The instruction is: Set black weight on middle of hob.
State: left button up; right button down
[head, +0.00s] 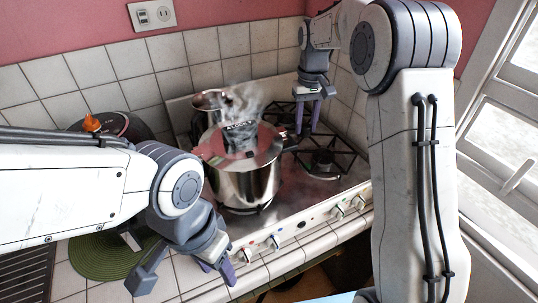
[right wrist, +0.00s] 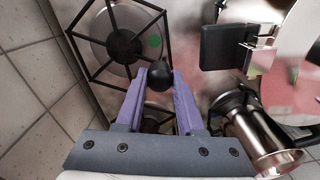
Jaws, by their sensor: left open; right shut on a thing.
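My right gripper (head: 307,124) hangs over the back right part of the hob (head: 330,188). In the right wrist view its purple fingers (right wrist: 158,82) are shut on a round black weight (right wrist: 158,75), held at the fingertips. In the head view I cannot make out the weight. My left gripper (head: 186,277) is open and empty at the hob's front left, low over the counter edge. A pot hides much of the hob's middle in the head view.
A large steel pot (head: 245,182) with a reddish top stands steaming on the hob. A smaller pot (head: 208,101) stands behind it. The right front burner (head: 322,163) is bare. A green round mat (head: 100,258) lies on the left counter. Tiled walls bound the back and right.

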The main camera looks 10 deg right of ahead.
jog(key=w+a+f+p, duration=0.1)
jog(key=w+a+f, duration=0.1)
jog(key=a, duration=0.1)
jog(key=w+a+f+p, duration=0.4)
jog(key=w+a+f, duration=0.1)
jog(key=shift+a, duration=0.35)
notch_tip(320, 180, down, 4)
jog(key=shift+w+a+r+p, duration=0.1)
jog(key=shift+p, duration=0.8)
jog(key=shift+f, duration=0.25)
jog(key=shift+f, duration=0.2)
jog(key=c, duration=0.5)
grip_release()
jog(key=shift+r, duration=0.1)
